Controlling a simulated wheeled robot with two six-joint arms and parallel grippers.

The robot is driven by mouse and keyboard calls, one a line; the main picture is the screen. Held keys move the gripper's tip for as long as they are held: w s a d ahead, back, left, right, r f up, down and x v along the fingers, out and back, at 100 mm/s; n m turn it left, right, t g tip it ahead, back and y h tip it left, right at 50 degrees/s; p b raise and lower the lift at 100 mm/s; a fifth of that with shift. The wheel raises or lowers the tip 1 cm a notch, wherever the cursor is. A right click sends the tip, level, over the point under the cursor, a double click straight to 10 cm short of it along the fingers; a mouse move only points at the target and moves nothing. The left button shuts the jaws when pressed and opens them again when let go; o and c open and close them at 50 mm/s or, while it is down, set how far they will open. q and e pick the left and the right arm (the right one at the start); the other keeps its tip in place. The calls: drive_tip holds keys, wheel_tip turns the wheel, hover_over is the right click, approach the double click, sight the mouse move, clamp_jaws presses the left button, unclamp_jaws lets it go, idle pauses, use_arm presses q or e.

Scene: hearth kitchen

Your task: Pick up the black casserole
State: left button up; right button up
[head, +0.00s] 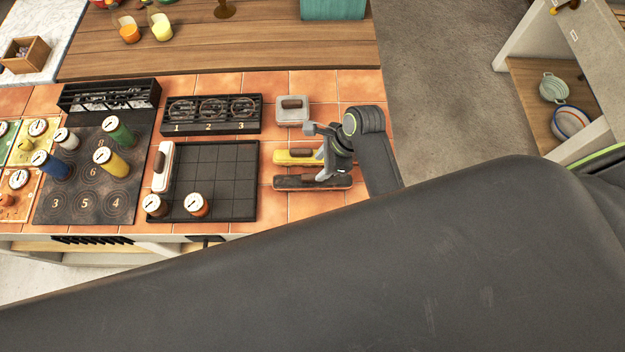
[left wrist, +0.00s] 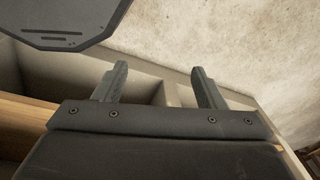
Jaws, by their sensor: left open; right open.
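The black casserole (head: 285,183) is a long, low dark dish with a brown handle on top, lying on the orange tiles right of the black grid tray. My right gripper (head: 318,152) is open over the right ends of the black casserole and the yellow casserole (head: 284,157), covering part of both. I cannot tell whether it touches either one. My left gripper (left wrist: 161,85) shows only in the left wrist view, open with nothing between its fingers, beside a pale wall or cabinet edge.
A grey casserole (head: 292,118) stands behind the yellow one. The black grid tray (head: 215,175) holds a white casserole (head: 162,170) and two small round-topped pieces. A dark rack (head: 210,126) is behind it. My own dark arm link covers the foreground.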

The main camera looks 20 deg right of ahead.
sight(314, 175)
drive_tip(key=shift+s+a+f, duration=0.1)
drive_tip(key=shift+a+f, duration=0.05)
drive_tip(key=shift+f, duration=0.35)
drive_tip(key=shift+a+f, duration=0.1)
drive_tip(key=shift+f, duration=0.3)
drive_tip(key=p+x, duration=0.1)
drive_tip(key=x, duration=0.1)
drive_tip(key=shift+f, duration=0.45)
use_arm(q)
drive_tip(key=shift+w+r+p, duration=0.15)
drive_tip(key=shift+w+r, duration=0.05)
drive_tip(key=shift+r, duration=0.25)
drive_tip(key=shift+w+r+p, duration=0.15)
drive_tip(key=shift+w+r, duration=0.05)
drive_tip(key=shift+r, duration=0.25)
use_arm(e)
drive_tip(key=shift+x, duration=0.8)
use_arm(q)
drive_tip(key=shift+w, duration=0.15)
use_arm(e)
drive_tip(key=shift+c, duration=0.3)
clamp_jaws()
